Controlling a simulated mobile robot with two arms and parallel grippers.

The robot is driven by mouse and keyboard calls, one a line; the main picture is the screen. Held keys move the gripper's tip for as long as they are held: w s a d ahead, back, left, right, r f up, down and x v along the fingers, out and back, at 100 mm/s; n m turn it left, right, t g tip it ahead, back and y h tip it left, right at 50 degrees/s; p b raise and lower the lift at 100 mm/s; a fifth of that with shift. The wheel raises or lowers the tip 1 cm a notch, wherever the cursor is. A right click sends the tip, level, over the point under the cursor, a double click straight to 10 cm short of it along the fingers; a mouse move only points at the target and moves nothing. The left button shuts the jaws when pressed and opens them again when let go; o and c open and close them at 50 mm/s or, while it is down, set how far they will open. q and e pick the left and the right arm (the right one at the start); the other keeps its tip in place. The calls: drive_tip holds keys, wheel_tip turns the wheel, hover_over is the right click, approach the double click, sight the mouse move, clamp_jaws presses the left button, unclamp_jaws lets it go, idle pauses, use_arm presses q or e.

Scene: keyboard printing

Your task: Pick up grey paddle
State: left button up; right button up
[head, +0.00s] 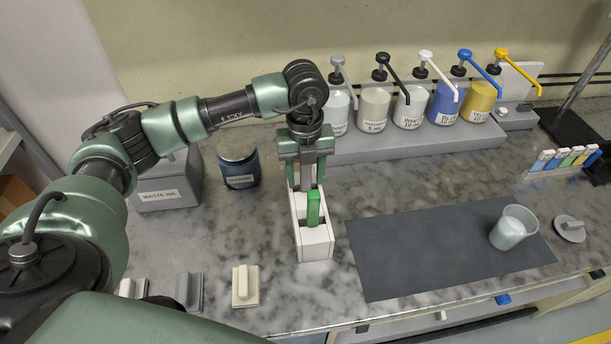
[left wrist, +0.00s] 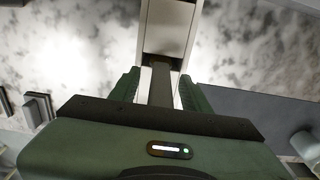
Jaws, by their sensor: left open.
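A white upright holder (head: 316,246) stands on the marble counter below my left gripper. My left gripper (head: 306,186) points down at the holder's back part, with its fingers open. A grey upright strip, apparently the grey paddle (head: 307,176), shows between the fingers. In the left wrist view the grey paddle (left wrist: 160,86) lies between the two green fingers (left wrist: 159,88), with a gap visible at the right; contact on the left is unclear. Its lower end is hidden. My right gripper is not in view.
A cleaner jar (head: 239,165) and a waste ink box (head: 168,190) stand left of the holder. Several pump bottles (head: 412,106) line the back. A dark mat (head: 430,250) with a beaker (head: 512,228) lies right. Small blocks (head: 245,287) lie at the front edge.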

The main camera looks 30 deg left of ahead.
use_arm(q)
clamp_jaws()
drive_tip(key=shift+r, duration=0.6)
wheel_tip(320, 180, up, 10)
drive_tip(key=b, duration=0.3)
drive_tip(key=shift+f, duration=0.1)
wheel_tip(320, 180, up, 9)
drive_tip(key=shift+p, duration=0.35)
